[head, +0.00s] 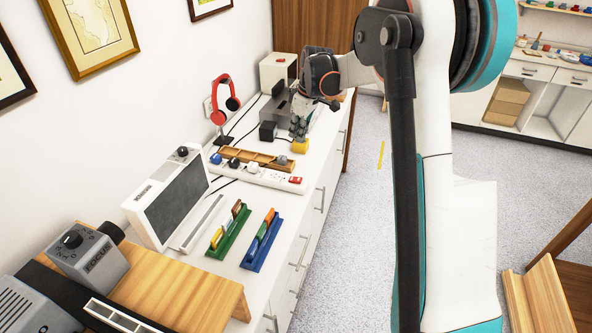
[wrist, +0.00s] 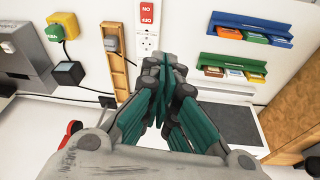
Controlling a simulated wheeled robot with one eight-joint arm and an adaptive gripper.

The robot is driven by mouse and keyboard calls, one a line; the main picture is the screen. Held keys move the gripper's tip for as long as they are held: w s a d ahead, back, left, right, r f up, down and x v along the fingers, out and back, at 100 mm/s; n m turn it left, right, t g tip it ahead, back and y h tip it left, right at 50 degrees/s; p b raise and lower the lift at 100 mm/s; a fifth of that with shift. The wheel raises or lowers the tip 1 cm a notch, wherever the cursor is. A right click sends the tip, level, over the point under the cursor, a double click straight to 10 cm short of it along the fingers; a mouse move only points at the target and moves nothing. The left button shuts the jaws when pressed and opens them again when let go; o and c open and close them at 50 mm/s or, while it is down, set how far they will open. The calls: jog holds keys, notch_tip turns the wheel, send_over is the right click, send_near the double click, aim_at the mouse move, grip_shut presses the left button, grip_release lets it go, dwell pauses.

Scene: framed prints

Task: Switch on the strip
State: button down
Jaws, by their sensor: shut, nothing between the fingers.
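The white power strip (head: 268,178) lies on the white counter in the head view, with a red switch (head: 295,180) at its right end. In the wrist view the red switch (wrist: 147,13) with white lettering is at the top, and the strip's bare outlets (wrist: 146,41) show below it. My gripper (head: 299,128) is above the counter, behind the strip. In the wrist view my gripper (wrist: 152,63) has its teal fingers together and empty, covering part of the strip. I see no contact with the switch. I cannot tell whether the switch is on.
A wooden tray (head: 232,152) lies behind the strip, and a yellow block (head: 300,146) sits below my gripper. A green rack (head: 229,236) and a blue rack (head: 259,246) stand in front. Red headphones (head: 220,98) hang at the back left. Bare counter lies between strip and racks.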

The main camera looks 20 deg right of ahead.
jog(key=w+d+f+n, duration=0.1)
jog(key=w+d+f, duration=0.2)
jog(key=f, duration=0.5)
jog(key=shift+w+d+n+g+y, duration=0.3)
jog(key=shift+w+g, duration=0.1)
jog(key=shift+w, duration=0.45)
jog(key=shift+f, duration=0.1)
jog(key=b, duration=0.3)
send_over(295, 179)
jog(key=f, duration=1.2)
jog(key=shift+s+d+f, duration=0.1)
jog(key=shift+d+f, duration=0.15)
jog(key=shift+d, duration=0.1)
jog(key=shift+f+b, duration=0.3)
jog(key=shift+f, duration=0.3)
jog(key=shift+s+d, duration=0.1)
